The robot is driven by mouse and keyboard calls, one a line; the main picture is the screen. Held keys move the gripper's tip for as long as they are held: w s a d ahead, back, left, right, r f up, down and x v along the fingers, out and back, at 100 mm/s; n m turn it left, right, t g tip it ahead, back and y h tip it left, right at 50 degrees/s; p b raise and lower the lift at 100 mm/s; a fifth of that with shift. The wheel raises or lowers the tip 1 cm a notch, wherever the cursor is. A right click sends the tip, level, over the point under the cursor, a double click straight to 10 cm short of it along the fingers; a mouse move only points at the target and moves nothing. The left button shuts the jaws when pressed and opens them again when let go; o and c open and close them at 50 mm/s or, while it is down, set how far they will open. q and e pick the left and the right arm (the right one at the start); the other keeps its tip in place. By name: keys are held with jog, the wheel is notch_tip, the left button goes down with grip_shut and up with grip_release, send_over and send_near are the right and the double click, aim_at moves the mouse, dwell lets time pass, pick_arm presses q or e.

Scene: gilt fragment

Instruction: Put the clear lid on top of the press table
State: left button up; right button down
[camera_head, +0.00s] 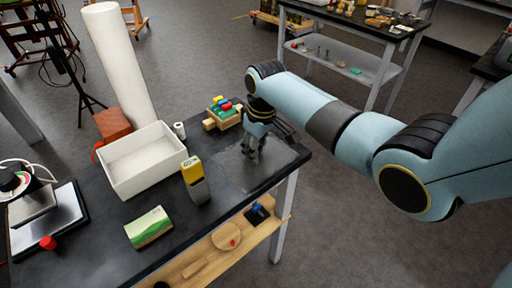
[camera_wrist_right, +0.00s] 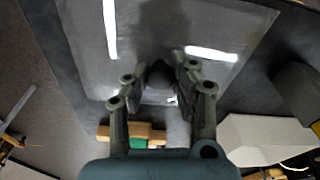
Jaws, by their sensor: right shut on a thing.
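The clear lid (camera_head: 270,173) is a see-through, dark-looking rectangular sheet at the right end of the black table. In the right wrist view the lid (camera_wrist_right: 150,22) shows bright reflections and a dark round knob (camera_wrist_right: 159,78). My right gripper (camera_head: 250,153) points down over the lid. In the wrist view its fingers (camera_wrist_right: 160,82) are closed on the knob. I cannot tell whether the lid is lifted off the tabletop. A device with a gauge and flat metal plate (camera_head: 62,228), seemingly the press table, stands at the far left. My left gripper is not in view.
Between them stand a white open bin (camera_head: 150,182), a yellow-and-grey boxy item (camera_head: 195,182) and a green-and-white box (camera_head: 149,228). A wooden tray of coloured pieces (camera_head: 224,114) sits behind my gripper. A red knob (camera_head: 48,242) lies by the metal plate.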

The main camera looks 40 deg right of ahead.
aim_at(260, 159)
jog(key=c, duration=1.1)
grip_release()
jog(key=shift+r, duration=0.35)
notch_tip(260, 159, up, 11)
jog(key=s, duration=0.1)
jog(key=shift+s+d+r+p, duration=0.2)
jog(key=shift+p, duration=0.15)
